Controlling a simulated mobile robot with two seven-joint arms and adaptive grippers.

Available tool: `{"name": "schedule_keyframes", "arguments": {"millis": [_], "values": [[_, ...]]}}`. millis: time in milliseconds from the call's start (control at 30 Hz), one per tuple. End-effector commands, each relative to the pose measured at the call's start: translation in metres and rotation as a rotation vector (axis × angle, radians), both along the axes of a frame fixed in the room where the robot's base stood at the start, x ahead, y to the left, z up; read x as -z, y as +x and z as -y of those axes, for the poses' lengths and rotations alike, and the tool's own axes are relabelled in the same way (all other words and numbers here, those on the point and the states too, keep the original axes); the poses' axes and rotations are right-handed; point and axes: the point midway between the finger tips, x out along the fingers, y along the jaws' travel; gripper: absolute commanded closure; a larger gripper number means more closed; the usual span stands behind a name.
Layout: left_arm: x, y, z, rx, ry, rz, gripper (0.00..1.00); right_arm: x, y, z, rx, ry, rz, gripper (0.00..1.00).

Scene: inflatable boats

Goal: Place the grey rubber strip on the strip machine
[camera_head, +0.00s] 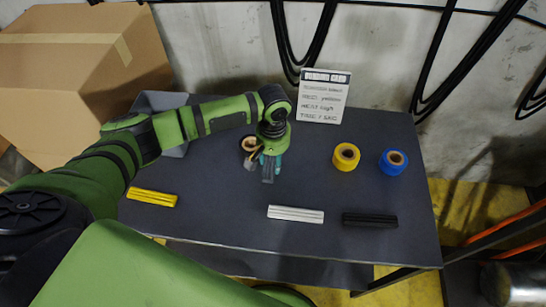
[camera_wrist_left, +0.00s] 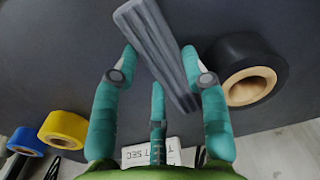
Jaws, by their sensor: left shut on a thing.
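The grey rubber strip (camera_wrist_left: 150,40) is a ridged bar, held between the teal fingers of my left gripper (camera_wrist_left: 160,58) in the left wrist view. In the head view, my left gripper (camera_head: 270,160) points down over the middle of the dark table, and the grey strip (camera_head: 268,173) shows at its fingertips. The strip seems to be at or just above the table top; I cannot tell if it touches. I cannot make out a strip machine in either view. My right gripper is not in view.
The table (camera_head: 230,215) holds a yellow strip (camera_head: 152,197), a white strip (camera_head: 295,214) and a black strip (camera_head: 370,220). Yellow (camera_head: 346,157) and blue (camera_head: 393,162) tape rolls stand right. A black roll (camera_wrist_left: 250,75) is beside the gripper. A sign (camera_head: 323,97) stands behind.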

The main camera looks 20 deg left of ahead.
Motion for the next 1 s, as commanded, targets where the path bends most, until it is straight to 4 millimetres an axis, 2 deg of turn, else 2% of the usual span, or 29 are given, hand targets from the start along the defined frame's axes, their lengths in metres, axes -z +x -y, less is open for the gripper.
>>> {"name": "schedule_keyframes", "arguments": {"millis": [67, 100, 133, 167, 567, 767, 1000], "values": [[0.002, 0.000, 0.000, 0.000, -0.001, -0.001, 0.90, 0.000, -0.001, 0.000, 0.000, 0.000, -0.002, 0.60], [0.003, 0.000, 0.000, 0.000, -0.001, -0.001, 0.47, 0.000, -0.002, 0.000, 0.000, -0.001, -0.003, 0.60], [0.003, 0.000, 0.000, 0.001, -0.001, 0.000, 0.35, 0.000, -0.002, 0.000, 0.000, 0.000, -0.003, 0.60], [0.003, 0.000, 0.000, 0.001, -0.001, 0.000, 0.32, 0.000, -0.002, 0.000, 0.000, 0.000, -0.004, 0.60], [-0.002, 0.000, 0.000, 0.000, 0.000, 0.001, 0.32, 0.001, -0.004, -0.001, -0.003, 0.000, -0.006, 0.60], [-0.032, 0.001, 0.001, 0.002, -0.003, 0.004, 0.32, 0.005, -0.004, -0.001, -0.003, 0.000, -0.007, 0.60], [-0.084, 0.001, 0.001, 0.001, -0.003, 0.003, 0.32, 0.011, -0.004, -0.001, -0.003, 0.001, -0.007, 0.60]]}}
